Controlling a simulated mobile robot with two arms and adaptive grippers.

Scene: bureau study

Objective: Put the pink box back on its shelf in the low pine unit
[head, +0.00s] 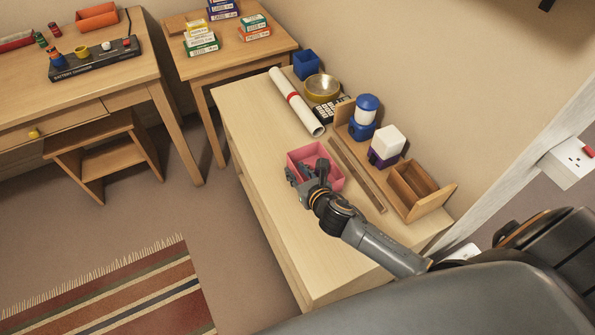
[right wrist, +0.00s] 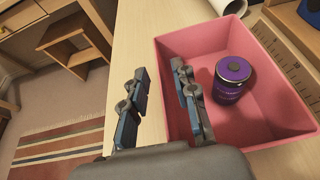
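The pink box (head: 334,161) sits on top of the low pine unit (head: 262,123), open side up. My right gripper (head: 298,172) is at the box's left side. In the right wrist view my right gripper (right wrist: 159,72) is open, with one finger outside the box's near-left wall and the other over its inside. I cannot tell whether either finger touches the wall. The arm hides part of the box. My left gripper is not in view. The unit's shelves are hidden.
A ruler (head: 357,174), a wooden holder (head: 416,190), a blue-topped container (head: 364,115), a white-topped container (head: 387,146), a calculator (head: 332,110), a brass bowl (head: 322,88) and a paper roll (head: 296,101) crowd the unit's top. Its front-left top is clear. A striped rug (head: 120,297) lies on the floor.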

